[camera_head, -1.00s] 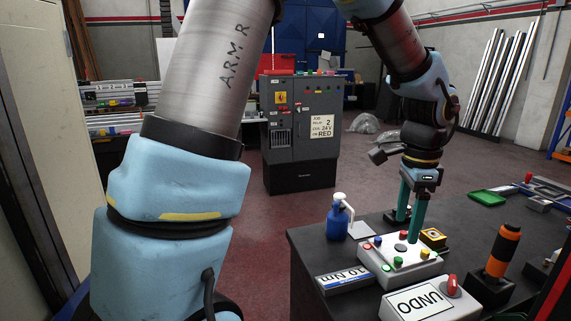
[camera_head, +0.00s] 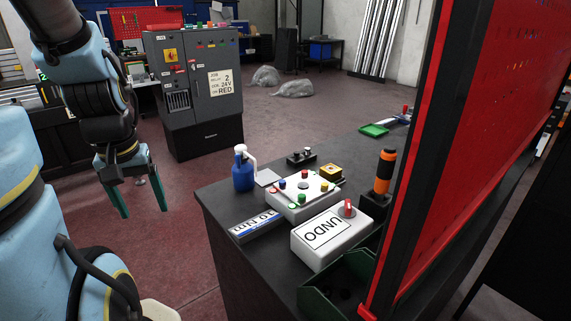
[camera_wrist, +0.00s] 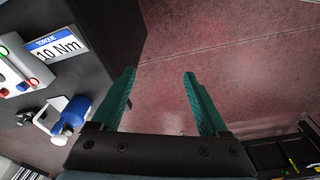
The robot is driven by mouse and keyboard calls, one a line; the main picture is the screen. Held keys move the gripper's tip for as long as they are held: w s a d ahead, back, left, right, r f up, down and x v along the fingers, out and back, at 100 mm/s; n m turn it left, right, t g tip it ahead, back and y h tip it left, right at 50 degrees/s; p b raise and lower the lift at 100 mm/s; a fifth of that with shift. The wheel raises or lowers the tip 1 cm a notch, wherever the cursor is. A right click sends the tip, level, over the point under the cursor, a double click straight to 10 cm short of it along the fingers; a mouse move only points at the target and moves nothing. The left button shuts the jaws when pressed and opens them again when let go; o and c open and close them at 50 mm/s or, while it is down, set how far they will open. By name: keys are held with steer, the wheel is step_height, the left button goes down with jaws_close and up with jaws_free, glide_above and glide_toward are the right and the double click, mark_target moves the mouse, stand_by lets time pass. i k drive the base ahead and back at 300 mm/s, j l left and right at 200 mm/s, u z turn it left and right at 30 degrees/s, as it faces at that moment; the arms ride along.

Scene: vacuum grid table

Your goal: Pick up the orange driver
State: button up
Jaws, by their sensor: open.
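The orange driver (camera_head: 384,172) stands upright in a dark holder on the black table (camera_head: 222,206), close to the left edge of the red panel in the head view. It has an orange and black grip. My gripper (camera_head: 140,212) is open and empty, pointing down over the floor to the left of the table. The driver is well to its right. In the wrist view my green fingers (camera_wrist: 158,100) are spread apart with only red floor between them. The driver does not show in the wrist view.
On the table stand a blue bottle (camera_head: 243,170), a button box (camera_head: 303,195), an UNDO box (camera_head: 330,236) and a torque sign (camera_head: 256,226). A green bin (camera_head: 335,285) sits in front. The red panel (camera_head: 480,130) borders the right side. Floor left of the table is clear.

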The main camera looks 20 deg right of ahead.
mark_target(387, 161)
steer(key=k+z, duration=0.15)
steer(key=k, duration=0.25)
steer(key=k+l+z, duration=0.15)
steer(key=k, duration=0.3)
steer(key=k+l+z, duration=0.2)
steer(key=k, duration=0.2)
steer(key=i+j+z, duration=0.15)
steer(key=z, duration=0.2)
steer(key=i+j+z, duration=0.15)
steer(key=j+z, duration=0.25)
steer(key=i+j+z, duration=0.1)
steer(key=j+z, duration=0.25)
steer(key=i+j, duration=0.4)
steer(key=i, duration=0.15)
steer(key=k, duration=0.45)
steer(key=i+j, duration=0.15)
steer(key=j, duration=0.2)
steer(key=i+j, duration=0.2)
steer(key=j, duration=0.2)
steer(key=i+j, duration=0.15)
steer(key=j, duration=0.2)
steer(key=i+j, duration=0.15)
steer(key=j, duration=0.2)
steer(key=i+j, duration=0.2)
steer(key=j, duration=0.2)
steer(key=l+z, duration=0.05)
